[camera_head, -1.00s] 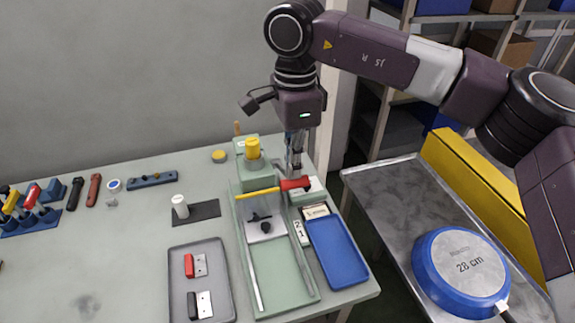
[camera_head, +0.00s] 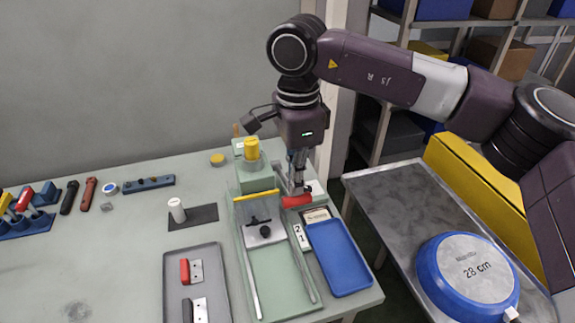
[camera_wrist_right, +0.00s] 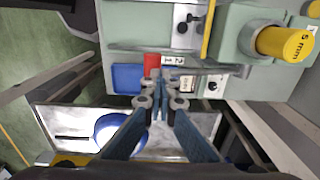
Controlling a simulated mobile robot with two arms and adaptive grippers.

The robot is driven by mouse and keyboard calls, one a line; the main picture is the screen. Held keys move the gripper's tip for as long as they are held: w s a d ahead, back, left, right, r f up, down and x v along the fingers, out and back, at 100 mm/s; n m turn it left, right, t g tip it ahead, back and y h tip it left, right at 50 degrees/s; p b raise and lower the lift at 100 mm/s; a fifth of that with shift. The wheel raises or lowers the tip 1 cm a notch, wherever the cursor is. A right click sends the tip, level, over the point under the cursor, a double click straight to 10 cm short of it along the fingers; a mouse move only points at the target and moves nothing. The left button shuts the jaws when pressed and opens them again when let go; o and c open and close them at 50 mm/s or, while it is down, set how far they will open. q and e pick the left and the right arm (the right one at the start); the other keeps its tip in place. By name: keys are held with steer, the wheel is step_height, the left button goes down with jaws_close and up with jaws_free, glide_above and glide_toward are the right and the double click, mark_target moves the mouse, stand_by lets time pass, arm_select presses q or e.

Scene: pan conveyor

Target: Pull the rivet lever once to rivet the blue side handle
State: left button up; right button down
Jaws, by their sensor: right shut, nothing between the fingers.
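The rivet lever's red grip (camera_head: 297,201) is at the right side of the green riveting station (camera_head: 257,179), which has a yellow-capped post. My right gripper (camera_head: 298,188) points down, shut and empty, at the red grip. In the right wrist view, the shut fingertips (camera_wrist_right: 158,82) are close to the red grip (camera_wrist_right: 152,63); whether they touch cannot be told. A metal bar (camera_wrist_right: 205,71) runs beside it. Small dark parts (camera_head: 265,231) sit on the station's metal plate. I cannot pick out a blue side handle. My left gripper is not in view.
A blue tray (camera_head: 337,258) lies right of the station. A grey tray (camera_head: 222,290) with red and black handles lies left of it. A blue 28 cm pan (camera_head: 430,273) lies on the metal side table (camera_head: 385,190). The front-left bench is mostly clear.

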mark_target(297, 197)
steer(key=shift+s+d+f+b, duration=0.1)
steer(key=shift+s+f+b, duration=0.2)
steer(key=shift+f+b, duration=0.35)
steer(key=shift+s+d+f+b, duration=0.1)
steer(key=shift+s+f+b, duration=0.25)
steer(key=shift+f, duration=0.35)
steer(key=shift+s+f+b, duration=0.15)
steer(key=shift+f+b, duration=1.2)
steer(key=shift+f, duration=0.15)
steer(key=shift+r+p, duration=3.75)
steer(key=shift+r, duration=2.25)
step_height(297, 197, up, 8)
steer(key=p, duration=0.5)
steer(key=shift+s+d+r, duration=0.2)
steer(key=shift+s+r, duration=0.05)
steer(key=shift+s, duration=0.2)
steer(key=shift+f, duration=0.1)
